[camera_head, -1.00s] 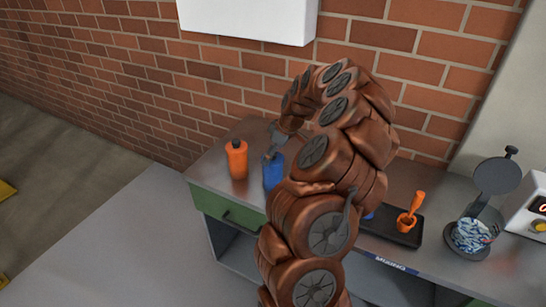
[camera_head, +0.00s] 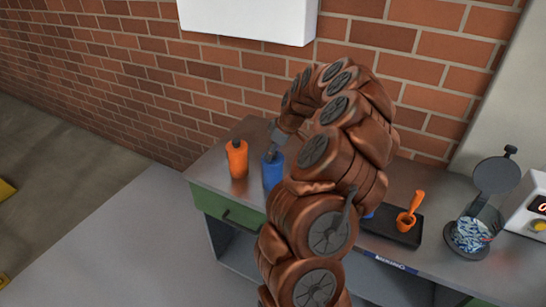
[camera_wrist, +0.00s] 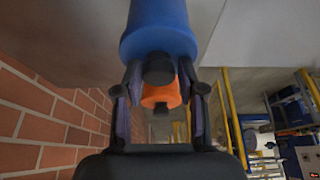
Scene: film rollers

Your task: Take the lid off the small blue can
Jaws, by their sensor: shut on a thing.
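The small blue can (camera_head: 273,173) stands upright on the grey bench top in the head view, right of an orange can (camera_head: 237,160). In the wrist view the blue can (camera_wrist: 160,30) fills the top middle, with its dark lid knob (camera_wrist: 158,68) toward me. My gripper (camera_wrist: 159,78) has one finger on each side of that knob and is shut on it. In the head view my gripper (camera_head: 275,146) is small and dark above the can's top, partly behind my arm. I see no clear gap between lid and can.
The orange can also shows behind the knob in the wrist view (camera_wrist: 162,95). Right of my arm are a black tray (camera_head: 390,226) with an orange scoop-like item (camera_head: 408,213) and a glass jar (camera_head: 470,236) with its dark lid raised. A brick wall (camera_head: 130,70) stands behind the bench.

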